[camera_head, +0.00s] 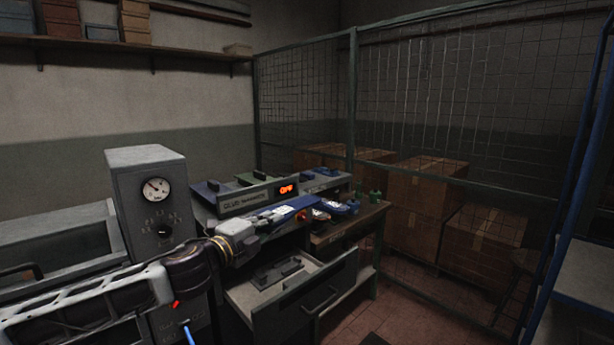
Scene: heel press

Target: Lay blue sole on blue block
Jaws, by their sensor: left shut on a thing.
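My left gripper (270,217) reaches in from the left, in front of the grey machine with the lit red display. It is shut on a long blue piece (299,203), which looks like the blue sole and points right, roughly level. The fingertips are small and hard to make out. A blue block (326,172) appears at the right end of the machine's top, behind and apart from the held piece. Another dark blue piece (212,185) is at its left end. I cannot tell which is the task's block. My right gripper is out of view.
A grey press with a dial (156,189) stands left of the machine (232,205). An open drawer (318,286) holds a dark item below the arm. A small wooden bench (350,225) carries blue and green items. Mesh fencing and cartons (415,222) stand behind.

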